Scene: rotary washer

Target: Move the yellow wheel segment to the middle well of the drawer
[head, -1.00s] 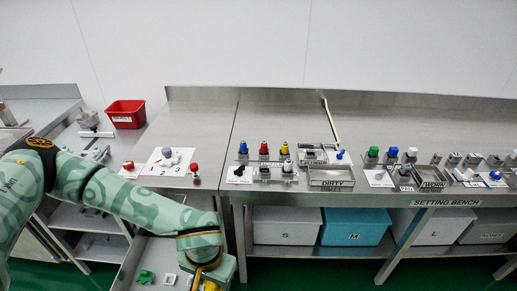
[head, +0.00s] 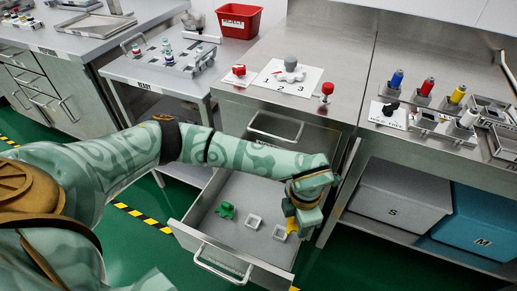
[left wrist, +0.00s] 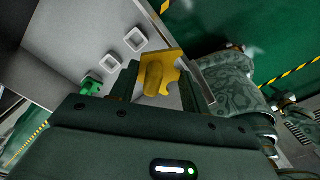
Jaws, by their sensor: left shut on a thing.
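The yellow wheel segment (head: 292,226) is held by my left gripper (head: 298,207), above the right part of the open drawer (head: 208,194). In the left wrist view the yellow segment (left wrist: 172,62) is between the two fingers, which are shut on it. Two white square wells, the nearer-middle one (head: 253,222) and the right one (head: 279,232), stand empty in the drawer, left of the yellow segment. A green segment (head: 226,210) lies left of them in the same row; whether a well is under it is hidden. My right gripper is not in view.
The drawer's front handle (head: 222,266) faces the green floor. Above the drawer is a counter with a numbered white plate (head: 287,77) and red knobs (head: 327,90). A bench with grey (head: 393,195) and teal (head: 470,228) bins stands close to the right of my gripper.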

